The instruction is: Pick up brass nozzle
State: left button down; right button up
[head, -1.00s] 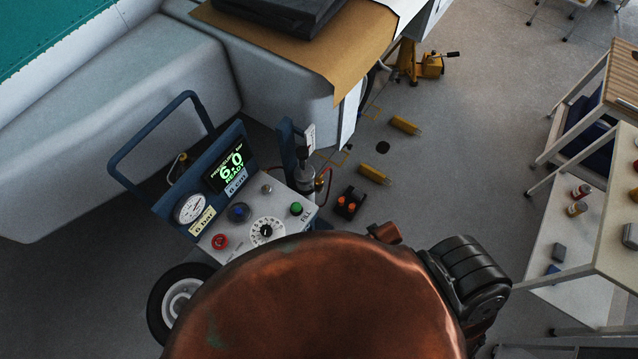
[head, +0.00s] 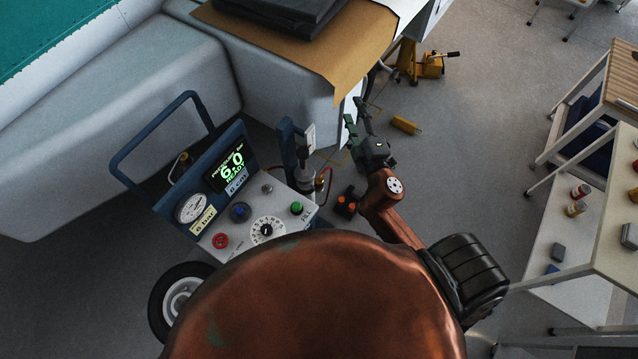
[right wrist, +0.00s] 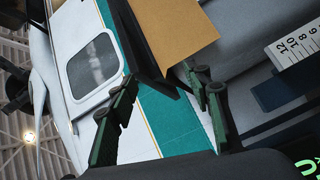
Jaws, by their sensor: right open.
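A small brass-coloured fitting (head: 182,159) shows in the head view behind the blue cart's display, near its handle. I cannot tell for sure that it is the brass nozzle. My right gripper (head: 357,118) is open and empty, right of the cart and near the hanging edge of the brown sheet. Its two green-black fingers stand apart in the right wrist view (right wrist: 160,112), with no nozzle between them. My left gripper is not in view.
The blue cart (head: 265,232) has a gauge, knobs and a display reading 6.0. A brown sheet (head: 350,50) hangs over a grey ledge. A yellow chock (head: 405,125) and yellow jack (head: 430,66) are on the floor. A shelf unit (head: 600,265) stands right.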

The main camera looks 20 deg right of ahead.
jog(key=w+a+r+n+t+y, duration=0.1)
jog(key=w+a+r+n+y, duration=0.1)
jog(key=a+n+y, duration=0.3)
jog(key=w+a+r+n+t+y, duration=0.1)
jog(key=a+r+n+y, duration=0.15)
jog(key=a+n, duration=0.3)
jog(key=a+f+n+g+y, duration=0.5)
jog(key=a+n+y, duration=0.1)
jog(key=a+n, duration=0.4)
jog(key=n+g+h, duration=0.7)
jog(key=n+g, duration=0.4)
send_over(320, 180)
jog(key=s+d, duration=0.1)
jog(key=s, duration=0.1)
notch_tip(320, 180, down, 28)
jog(key=x, duration=0.7)
jog(key=shift+d+f, duration=0.25)
jog(key=shift+f, duration=0.1)
grip_shut()
